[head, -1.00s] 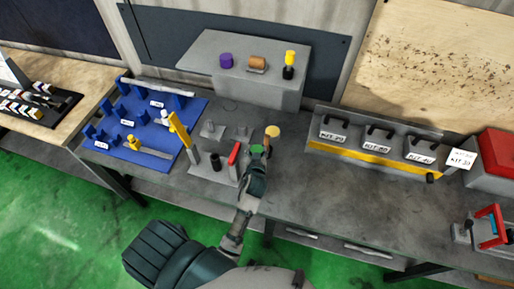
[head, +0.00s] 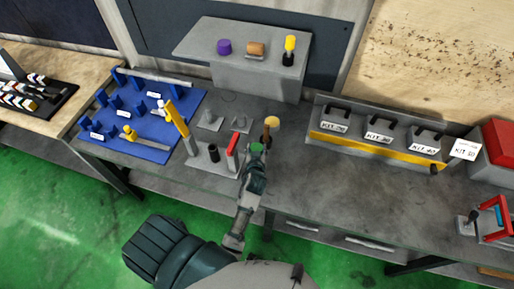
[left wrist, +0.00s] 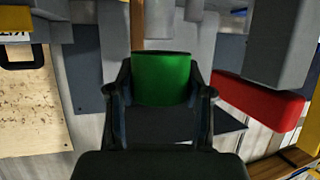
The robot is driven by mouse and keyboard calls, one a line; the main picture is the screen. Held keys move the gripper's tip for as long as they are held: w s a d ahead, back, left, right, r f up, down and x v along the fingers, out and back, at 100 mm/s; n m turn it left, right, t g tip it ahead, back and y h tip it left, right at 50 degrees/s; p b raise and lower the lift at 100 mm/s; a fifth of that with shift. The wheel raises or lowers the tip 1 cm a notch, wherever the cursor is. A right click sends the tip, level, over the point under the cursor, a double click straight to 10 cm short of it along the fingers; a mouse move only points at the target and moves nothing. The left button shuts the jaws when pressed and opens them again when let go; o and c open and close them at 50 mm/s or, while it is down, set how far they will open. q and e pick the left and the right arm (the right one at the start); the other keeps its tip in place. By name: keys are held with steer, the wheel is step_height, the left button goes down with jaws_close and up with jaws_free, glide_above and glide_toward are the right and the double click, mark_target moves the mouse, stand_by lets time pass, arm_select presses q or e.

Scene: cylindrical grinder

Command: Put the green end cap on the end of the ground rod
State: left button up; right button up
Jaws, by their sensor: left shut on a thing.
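My left gripper (head: 256,154) is shut on the green end cap (head: 257,147) and holds it above the bench, right of a red upright bar (head: 232,146). In the left wrist view the cap (left wrist: 162,78) sits between the two dark fingers of the left gripper (left wrist: 161,92). A pale rod (head: 172,80) lies along the back of the blue board (head: 150,150); I cannot tell for sure that it is the ground rod. My right gripper is not in view.
A grey fixture with a yellow bar (head: 175,117) stands left of the gripper. A wooden-handled tool with a cream top (head: 271,123) is close behind it. A grey stand (head: 255,83) carries purple, brown and yellow-black pieces. Kit holders (head: 378,134) stand right. The bench front is clear.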

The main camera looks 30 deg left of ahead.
arm_select(q)
steer(key=shift+d, duration=0.15)
steer(key=shift+d, duration=0.15)
steer(key=shift+r, duration=0.1)
steer(key=shift+a+p, duration=0.3)
stand_by(0.3)
steer(key=shift+d, duration=0.25)
stand_by(0.3)
steer(key=shift+a+p, duration=0.1)
steer(key=shift+p, duration=0.25)
steer(key=shift+f+b, duration=1.6)
steer(key=shift+f, duration=0.65)
